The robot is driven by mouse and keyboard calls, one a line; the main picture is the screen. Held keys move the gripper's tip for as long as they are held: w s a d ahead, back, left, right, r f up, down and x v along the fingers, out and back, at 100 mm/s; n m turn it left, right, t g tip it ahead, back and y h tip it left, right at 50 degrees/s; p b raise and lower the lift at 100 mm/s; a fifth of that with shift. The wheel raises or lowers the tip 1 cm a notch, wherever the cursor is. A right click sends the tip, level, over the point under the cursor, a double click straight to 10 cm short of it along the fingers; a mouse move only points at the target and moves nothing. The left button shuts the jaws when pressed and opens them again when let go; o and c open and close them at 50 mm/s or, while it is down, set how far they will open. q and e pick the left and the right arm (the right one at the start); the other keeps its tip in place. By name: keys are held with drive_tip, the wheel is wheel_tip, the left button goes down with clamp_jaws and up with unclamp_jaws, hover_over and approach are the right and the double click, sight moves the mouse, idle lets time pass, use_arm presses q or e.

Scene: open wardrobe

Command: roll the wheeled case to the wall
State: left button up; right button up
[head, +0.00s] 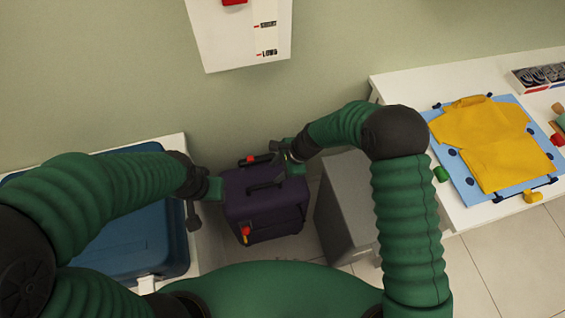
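The dark purple wheeled case (263,213) stands upright on the floor near the wall, its black handle on top. Red and yellow tags show on it. My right gripper (284,160) is over the case's far top edge, close to the handle. Whether it touches the case, and how its fingers stand, I cannot tell. My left gripper (203,203) is at the left side of the case, pointing down between it and the blue suitcase. Its finger gap is not clear. The case's wheels are hidden. The green wall (130,90) is behind the case.
A blue suitcase (150,240) lies on a white bench at the left. A grey cabinet (345,205) stands close right of the case. A white table (400,85) at the right holds a yellow shirt (480,140) on a blue board. A white panel (225,40) hangs on the wall.

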drive_tip(key=v, duration=0.4)
drive_tip(key=shift+d+r, duration=0.2)
drive_tip(key=shift+r, duration=0.05)
drive_tip(key=s+d+r+n+t+h+p, duration=0.1)
drive_tip(key=s+d+r+n+h+p, duration=0.1)
drive_tip(key=s+d+r+n, duration=0.5)
drive_tip(key=s+d+r+n+t+h+p, duration=0.1)
drive_tip(key=s+d+r+n+h+p, duration=0.2)
drive_tip(key=s+d+r+n, duration=0.4)
drive_tip(key=s+d+r, duration=0.2)
drive_tip(key=d, duration=0.6)
drive_tip(key=shift+r, duration=0.35)
drive_tip(key=shift+s, duration=0.1)
